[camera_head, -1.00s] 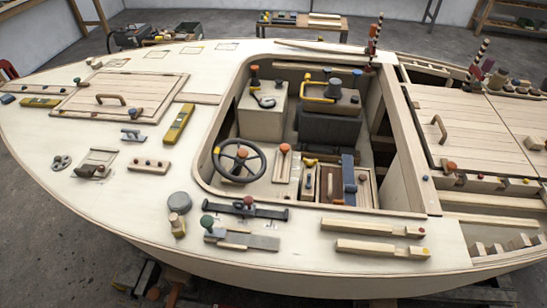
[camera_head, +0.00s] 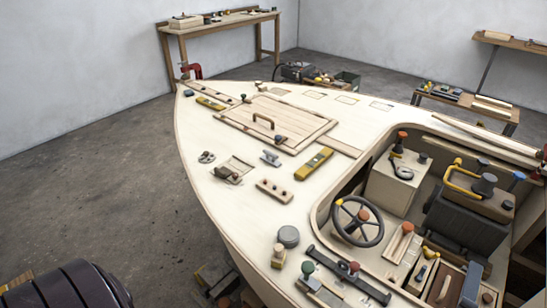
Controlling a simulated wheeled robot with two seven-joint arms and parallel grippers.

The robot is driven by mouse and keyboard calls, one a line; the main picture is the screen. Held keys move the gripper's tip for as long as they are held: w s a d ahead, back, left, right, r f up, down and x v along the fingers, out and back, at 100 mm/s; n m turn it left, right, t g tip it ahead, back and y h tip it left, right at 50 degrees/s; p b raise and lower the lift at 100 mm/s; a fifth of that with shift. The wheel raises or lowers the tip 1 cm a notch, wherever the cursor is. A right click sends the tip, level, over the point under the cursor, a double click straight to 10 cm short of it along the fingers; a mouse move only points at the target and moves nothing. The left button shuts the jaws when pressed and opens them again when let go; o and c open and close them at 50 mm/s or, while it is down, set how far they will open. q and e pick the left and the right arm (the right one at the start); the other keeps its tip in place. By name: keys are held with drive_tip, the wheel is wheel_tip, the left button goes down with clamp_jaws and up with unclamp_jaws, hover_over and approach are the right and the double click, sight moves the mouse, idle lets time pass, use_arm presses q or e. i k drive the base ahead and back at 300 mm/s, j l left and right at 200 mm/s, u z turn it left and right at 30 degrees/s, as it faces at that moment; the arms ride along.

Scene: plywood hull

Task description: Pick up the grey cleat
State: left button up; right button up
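The grey cleat (camera_head: 270,158) sits on the pale plywood foredeck, just in front of the hatch with the wooden handle. It is small and apart from the pieces around it. A wooden block with several dark knobs (camera_head: 274,191) lies below it, and a yellow level (camera_head: 314,164) lies to its right. Neither of my grippers shows in this view.
A flat fitting on a plate (camera_head: 233,170) and a small round-based grey fitting (camera_head: 207,157) lie left of the cleat. The hatch (camera_head: 276,122) is behind it. The cockpit opening with a steering wheel (camera_head: 357,221) is at right. Bare floor (camera_head: 110,190) lies left of the hull.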

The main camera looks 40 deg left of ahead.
sight(272, 161)
drive_tip(key=j+u, duration=0.2)
drive_tip(key=j, duration=0.4)
drive_tip(key=j+u, duration=0.2)
drive_tip(key=j, duration=0.4)
drive_tip(key=i+j+u, duration=0.2)
drive_tip(key=j, duration=0.4)
drive_tip(key=k, duration=0.05)
